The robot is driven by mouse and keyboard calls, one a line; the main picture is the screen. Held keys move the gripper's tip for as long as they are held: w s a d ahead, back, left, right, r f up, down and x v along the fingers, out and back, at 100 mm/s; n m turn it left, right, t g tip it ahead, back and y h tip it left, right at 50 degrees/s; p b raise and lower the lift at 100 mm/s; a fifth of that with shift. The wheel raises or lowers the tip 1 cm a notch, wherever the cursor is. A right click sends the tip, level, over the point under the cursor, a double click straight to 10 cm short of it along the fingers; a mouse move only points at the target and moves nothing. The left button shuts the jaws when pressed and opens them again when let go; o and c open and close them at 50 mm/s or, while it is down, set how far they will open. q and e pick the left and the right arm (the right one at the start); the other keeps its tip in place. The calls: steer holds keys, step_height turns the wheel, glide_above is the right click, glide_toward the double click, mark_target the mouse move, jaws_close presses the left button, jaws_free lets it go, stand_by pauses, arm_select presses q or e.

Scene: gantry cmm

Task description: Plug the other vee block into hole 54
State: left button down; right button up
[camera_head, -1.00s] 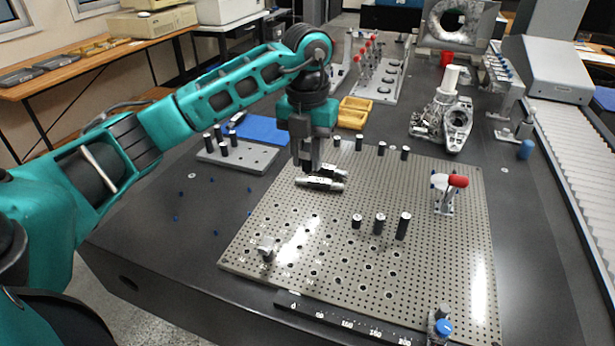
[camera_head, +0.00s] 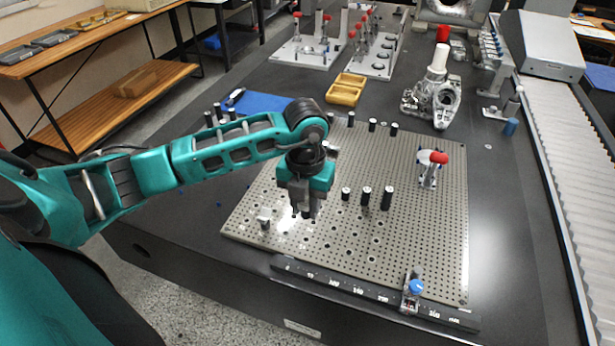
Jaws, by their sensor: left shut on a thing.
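My left gripper (camera_head: 305,208) is over the left front part of the perforated metal plate (camera_head: 400,235), pointing down. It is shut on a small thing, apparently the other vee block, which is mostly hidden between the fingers. A small metal block (camera_head: 264,222), which looks like a vee block, stands on the plate to the left of the gripper. Larger holes show in the plate's front left area around and right of the gripper. Their numbers are too small to read, so I cannot tell which is hole 54. My right gripper is not in view.
Several black pins (camera_head: 366,196) stand just right of the gripper, with more along the plate's back edge. A red-tipped clamp (camera_head: 431,165) stands at the right. A ruler strip (camera_head: 345,290) and a blue-knobbed fixture (camera_head: 415,288) lie along the front. The plate's right front is clear.

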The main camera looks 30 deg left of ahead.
mark_target(306, 217)
arm_select(q)
steer(key=shift+f+b, duration=1.55)
steer(key=shift+f, duration=0.4)
steer(key=shift+f+b, duration=0.45)
steer(key=shift+f, duration=0.15)
steer(key=shift+f+b, duration=0.75)
steer(key=shift+f, duration=0.1)
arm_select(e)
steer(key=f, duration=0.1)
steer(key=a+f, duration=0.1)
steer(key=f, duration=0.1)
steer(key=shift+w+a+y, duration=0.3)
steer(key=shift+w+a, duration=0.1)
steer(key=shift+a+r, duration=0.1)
arm_select(q)
steer(key=shift+f, duration=0.25)
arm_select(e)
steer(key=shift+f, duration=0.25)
arm_select(q)
steer(key=shift+f+b, duration=0.5)
steer(key=shift+f, duration=0.15)
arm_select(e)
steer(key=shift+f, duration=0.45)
arm_select(q)
steer(key=c, duration=0.8)
jaws_free()
